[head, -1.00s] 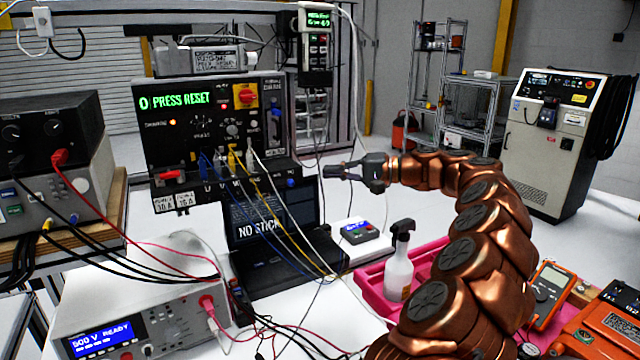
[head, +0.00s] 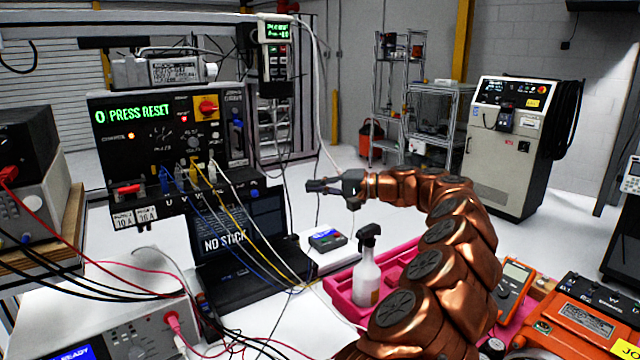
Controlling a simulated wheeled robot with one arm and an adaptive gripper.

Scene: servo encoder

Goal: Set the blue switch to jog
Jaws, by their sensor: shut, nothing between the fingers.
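The dark control panel (head: 170,138) stands left of centre, its green display reading "0 PRESS RESET". A small blue switch (head: 238,125) shows on its right-hand strip; its labels and setting are too small to read. A blue round part (head: 254,192) also shows below the panel's lower right corner. I cannot tell which of the two is the task's switch. My gripper (head: 310,186) is shut and empty. It points left, to the right of the panel and lower than the blue switch, apart from both blue parts.
A red-and-yellow rotary switch (head: 206,107) sits on the panel. Several cables hang in front of the laptop (head: 240,235). A spray bottle (head: 367,275) stands in the pink tray (head: 343,290) below my arm. A hanging pendant (head: 275,60) is above right of the panel.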

